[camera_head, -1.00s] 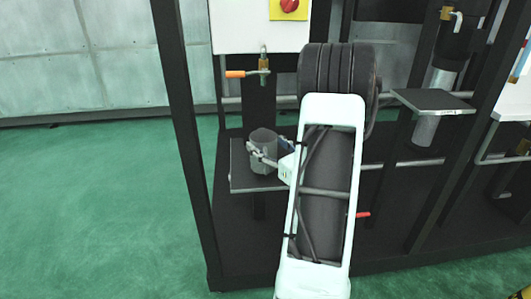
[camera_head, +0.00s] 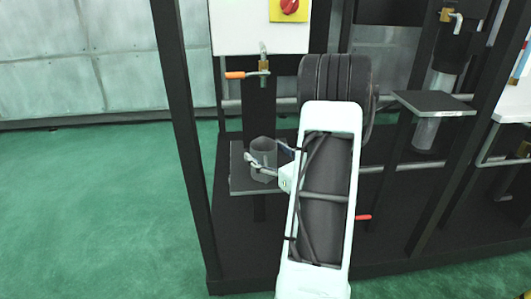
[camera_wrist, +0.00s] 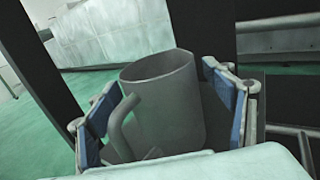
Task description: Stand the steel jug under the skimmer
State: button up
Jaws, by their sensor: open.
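The steel jug (camera_head: 263,160) is a grey, open-topped cylinder. It stands upright on a small dark shelf (camera_head: 238,183), below a brass tap with an orange lever (camera_head: 249,74). In the wrist view the jug (camera_wrist: 170,100) fills the middle, its handle toward the camera and to the left. My gripper (camera_head: 268,166) is open around the jug. In the wrist view its blue-padded fingers (camera_wrist: 165,108) stand on either side, with a visible gap at the left. Contact at the right is unclear. No label shows which fitting is the skimmer.
A black frame post (camera_head: 186,140) stands left of the shelf. A second shelf (camera_head: 434,103) sits at the right under another tap. A red lever (camera_head: 363,217) sticks out beside my arm. Green floor is open at left.

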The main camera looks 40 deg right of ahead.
jog(key=s+p, duration=0.1)
jog(key=s, duration=1.1)
jog(key=shift+p, duration=0.35)
jog(key=shift+r, duration=0.15)
